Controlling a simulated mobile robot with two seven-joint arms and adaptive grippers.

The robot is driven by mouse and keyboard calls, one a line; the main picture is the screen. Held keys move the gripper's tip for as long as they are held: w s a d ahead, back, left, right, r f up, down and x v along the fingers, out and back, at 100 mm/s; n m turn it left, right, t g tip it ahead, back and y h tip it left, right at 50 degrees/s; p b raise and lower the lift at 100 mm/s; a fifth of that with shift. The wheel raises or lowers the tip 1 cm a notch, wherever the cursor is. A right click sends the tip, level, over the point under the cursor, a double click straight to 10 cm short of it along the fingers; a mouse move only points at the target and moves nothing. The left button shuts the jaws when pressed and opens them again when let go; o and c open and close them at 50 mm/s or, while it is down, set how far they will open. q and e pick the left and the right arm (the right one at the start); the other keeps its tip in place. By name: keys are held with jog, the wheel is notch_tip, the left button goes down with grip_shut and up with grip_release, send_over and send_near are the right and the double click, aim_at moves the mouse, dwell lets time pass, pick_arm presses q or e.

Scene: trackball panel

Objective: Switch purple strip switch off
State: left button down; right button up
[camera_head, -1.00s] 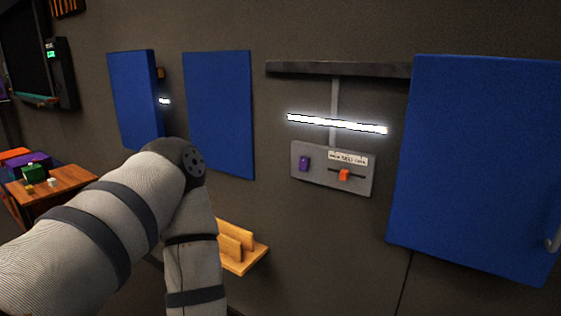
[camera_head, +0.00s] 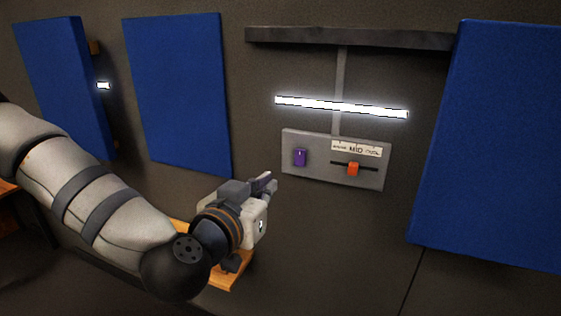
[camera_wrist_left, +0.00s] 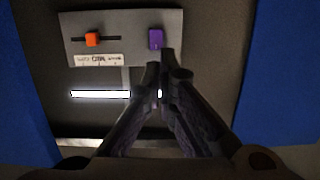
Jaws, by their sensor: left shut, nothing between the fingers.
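The purple strip switch (camera_head: 300,157) is a small upright block on the left of a grey wall panel (camera_head: 316,174). The white light strip (camera_head: 341,106) above the panel is glowing. My left gripper (camera_head: 268,182) is shut and empty, a little left of and below the switch in the head view, pointing toward the panel. In the left wrist view the purple switch (camera_wrist_left: 156,38) lies just beyond the shut fingertips (camera_wrist_left: 166,66), with the picture upside down. I cannot tell whether the fingertips touch it. My right gripper is not in view.
An orange slider (camera_head: 352,168) sits right of the switch, under a white label (camera_head: 356,149). Blue wall panels (camera_head: 178,90) stand to the left and a large one (camera_head: 497,140) to the right. A wooden shelf (camera_head: 235,276) is below my left gripper. A dark ledge (camera_head: 345,38) runs above.

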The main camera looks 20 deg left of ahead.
aim_at(297, 161)
pick_arm(q)
jog(key=shift+s+d, duration=0.1)
jog(key=shift+d, duration=0.05)
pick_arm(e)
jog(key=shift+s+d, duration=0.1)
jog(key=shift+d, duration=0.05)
pick_arm(q)
jog(key=w+f, duration=0.1)
jog(key=w, duration=0.3)
jog(key=w+b, duration=0.1)
jog(key=w, duration=0.3)
jog(key=w+f+b, duration=0.1)
jog(key=w, duration=0.3)
jog(key=shift+w+d+f, duration=0.15)
jog(key=shift+w+f, duration=0.1)
jog(key=shift+f, duration=0.05)
jog(key=shift+w+r, duration=0.1)
jog(key=shift+w, duration=0.6)
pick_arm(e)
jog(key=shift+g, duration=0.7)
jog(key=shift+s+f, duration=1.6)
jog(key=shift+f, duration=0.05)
